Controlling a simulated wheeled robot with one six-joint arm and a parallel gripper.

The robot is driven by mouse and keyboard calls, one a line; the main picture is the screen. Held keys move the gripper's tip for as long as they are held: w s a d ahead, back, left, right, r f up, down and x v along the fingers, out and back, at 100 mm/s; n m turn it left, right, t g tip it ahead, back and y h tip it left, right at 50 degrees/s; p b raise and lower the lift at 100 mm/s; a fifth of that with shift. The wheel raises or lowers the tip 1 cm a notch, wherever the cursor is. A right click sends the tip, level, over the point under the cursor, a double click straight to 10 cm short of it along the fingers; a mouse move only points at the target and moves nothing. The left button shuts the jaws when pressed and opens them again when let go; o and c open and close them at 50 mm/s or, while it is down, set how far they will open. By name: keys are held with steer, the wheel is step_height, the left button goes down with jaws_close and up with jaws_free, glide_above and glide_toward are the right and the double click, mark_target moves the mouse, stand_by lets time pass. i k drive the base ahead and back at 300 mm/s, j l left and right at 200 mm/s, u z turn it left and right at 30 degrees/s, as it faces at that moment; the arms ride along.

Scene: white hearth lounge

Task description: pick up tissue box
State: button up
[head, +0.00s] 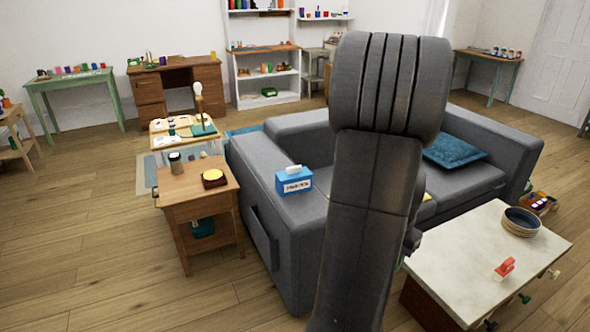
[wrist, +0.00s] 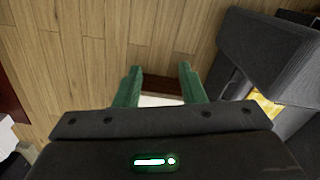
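The tissue box (head: 293,182) is blue with a white label and a white tissue on top. It sits on the left arm of the grey sofa (head: 262,165) in the head view. I cannot make it out in the wrist view. My gripper (wrist: 160,87) shows two green fingers, set apart with nothing held between them. Wooden floor and a dark brown and white patch show beyond the fingers. In the head view my own arm hides most of the gripper and the middle of the sofa. The gripper is apart from the tissue box.
A wooden side table (head: 197,191) with a jar (head: 176,163) and a yellow-topped item (head: 214,177) stands left of the sofa. A marble-topped coffee table (head: 470,262) with bowls (head: 522,221) and a red item (head: 504,268) is at the right. The floor at front left is clear.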

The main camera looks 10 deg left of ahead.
mark_target(299, 179)
steer(key=i+j+z, duration=0.1)
steer(key=i+j, duration=0.35)
steer(key=j, duration=0.2)
steer(key=i+j+z, duration=0.25)
steer(key=i+j, duration=0.2)
steer(key=j, duration=0.25)
steer(key=i+j, duration=0.2)
steer(key=j, duration=0.15)
steer(key=i+j+z, duration=0.15)
steer(key=j, duration=0.2)
steer(key=i+j, duration=0.25)
steer(key=j, duration=0.15)
steer(key=i+j+z, duration=0.15)
steer(key=j, duration=0.25)
